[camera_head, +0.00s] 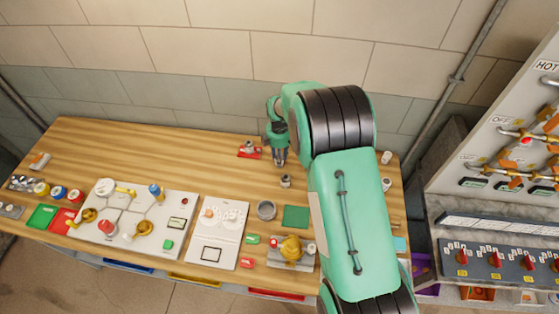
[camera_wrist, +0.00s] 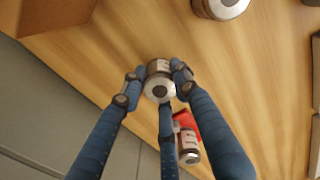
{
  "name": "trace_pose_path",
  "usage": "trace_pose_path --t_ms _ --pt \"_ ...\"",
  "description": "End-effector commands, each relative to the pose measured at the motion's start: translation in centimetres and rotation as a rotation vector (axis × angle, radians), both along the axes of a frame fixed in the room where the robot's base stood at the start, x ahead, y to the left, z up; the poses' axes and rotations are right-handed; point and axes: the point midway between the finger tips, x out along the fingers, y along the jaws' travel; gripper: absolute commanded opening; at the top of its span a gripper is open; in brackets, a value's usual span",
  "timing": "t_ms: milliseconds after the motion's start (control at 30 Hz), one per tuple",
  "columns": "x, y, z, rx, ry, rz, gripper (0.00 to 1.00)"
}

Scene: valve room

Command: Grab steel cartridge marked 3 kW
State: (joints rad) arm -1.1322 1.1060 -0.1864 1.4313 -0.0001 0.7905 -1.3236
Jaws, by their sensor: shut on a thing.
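My gripper (camera_head: 279,158) reaches down over the back middle of the wooden table. In the wrist view its blue fingers (camera_wrist: 158,74) are closed around a small steel cartridge (camera_wrist: 158,88) with a pale label and a round end face. The label is too small to read, so I cannot confirm 3 kW. The fingers hide the held cartridge in the head view. I cannot tell whether it touches the table. A second cartridge (camera_wrist: 188,146) is at a red mat (camera_wrist: 184,122) beside the fingers. Another cartridge (camera_head: 286,181) stands in front of the gripper.
The red mat (camera_head: 244,154) lies left of my gripper. A metal cup (camera_head: 266,210), green square (camera_head: 295,216) and brass valve (camera_head: 290,250) are at the front. Two small pale cylinders (camera_head: 386,157) stand right of my arm.

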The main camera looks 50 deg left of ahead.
Motion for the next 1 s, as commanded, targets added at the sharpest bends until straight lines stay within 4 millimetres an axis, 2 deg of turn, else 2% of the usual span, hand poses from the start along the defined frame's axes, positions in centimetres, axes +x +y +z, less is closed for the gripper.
trace_pose_path --t_ms 167,367,800,1000 --pt "0.0 0.0 0.3 0.001 -0.001 0.000 0.00" --pt "0.1 0.1 1.6 0.003 -0.001 0.000 0.00" --pt "0.0 0.1 7.5 0.003 -0.001 0.000 0.00" --pt "0.0 0.1 9.5 0.002 -0.001 0.000 0.00"
